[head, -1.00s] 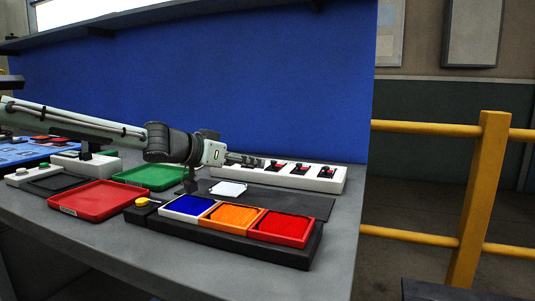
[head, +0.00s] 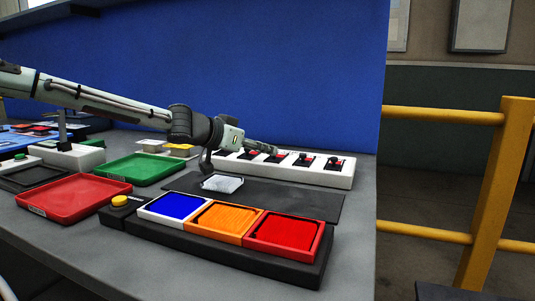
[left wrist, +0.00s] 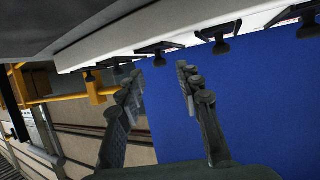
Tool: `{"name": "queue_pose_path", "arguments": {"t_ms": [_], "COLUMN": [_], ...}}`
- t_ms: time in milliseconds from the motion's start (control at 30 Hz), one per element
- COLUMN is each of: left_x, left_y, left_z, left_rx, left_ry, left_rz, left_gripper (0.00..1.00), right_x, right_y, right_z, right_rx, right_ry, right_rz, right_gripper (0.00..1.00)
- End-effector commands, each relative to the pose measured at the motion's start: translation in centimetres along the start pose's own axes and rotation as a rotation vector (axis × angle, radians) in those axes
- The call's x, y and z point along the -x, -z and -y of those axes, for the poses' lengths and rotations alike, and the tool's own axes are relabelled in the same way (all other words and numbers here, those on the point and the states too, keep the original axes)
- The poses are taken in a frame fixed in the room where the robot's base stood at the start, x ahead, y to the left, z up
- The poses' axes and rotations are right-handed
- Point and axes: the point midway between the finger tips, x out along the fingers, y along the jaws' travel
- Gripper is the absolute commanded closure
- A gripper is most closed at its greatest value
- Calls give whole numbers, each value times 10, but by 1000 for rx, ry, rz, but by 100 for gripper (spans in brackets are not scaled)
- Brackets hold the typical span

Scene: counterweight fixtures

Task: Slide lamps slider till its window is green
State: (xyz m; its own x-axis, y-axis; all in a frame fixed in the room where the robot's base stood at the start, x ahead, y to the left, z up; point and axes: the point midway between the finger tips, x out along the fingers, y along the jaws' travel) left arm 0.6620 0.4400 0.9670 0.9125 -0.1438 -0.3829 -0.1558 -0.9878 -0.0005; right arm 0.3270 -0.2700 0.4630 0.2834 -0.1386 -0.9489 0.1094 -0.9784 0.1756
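The white slider panel (head: 300,178) stands along the back of the grey table, against the blue wall. It carries several black sliders, each with a small red patch; one is at the right end (head: 335,163). I see no green on them, and any labels are too small to read. My left gripper (head: 262,147) reaches over the panel's left part. In the left wrist view its two fingers (left wrist: 160,85) are apart with nothing between them. The white panel (left wrist: 130,45) runs along the top there, with black knobs (left wrist: 222,46) beyond the fingertips. My right gripper is not in view.
In front lies a black base with blue (head: 179,205), orange (head: 228,218) and red (head: 284,236) trays. A yellow button (head: 119,200), a red tray (head: 75,198) and a green tray (head: 142,167) are to the left. A yellow railing (head: 495,190) stands right of the table.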

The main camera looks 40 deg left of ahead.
Motion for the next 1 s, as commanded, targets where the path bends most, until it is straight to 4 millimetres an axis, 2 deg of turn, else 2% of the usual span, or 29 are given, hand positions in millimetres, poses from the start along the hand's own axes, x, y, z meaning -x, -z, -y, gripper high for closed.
{"name": "queue_pose_path", "arguments": {"t_ms": [33,200,567,667,867,1000], "left_x": [-8,-21,-26,-26,-26,-26], "left_y": [-4,-1,1,1,1,0], "left_z": [0,0,0,0,0,0], "left_rx": [0,0,0,0,0,1], "left_ry": [1,1,0,0,0,0], "left_rz": [3,1,-1,-1,-1,-1], "left_gripper": [65,65,65,73,98,100], "right_x": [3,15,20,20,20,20], "right_y": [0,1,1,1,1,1], "right_z": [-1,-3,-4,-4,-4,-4], "right_rx": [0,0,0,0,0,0], "right_ry": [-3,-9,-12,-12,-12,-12], "right_rz": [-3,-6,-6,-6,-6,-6], "right_gripper": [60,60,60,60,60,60]}}
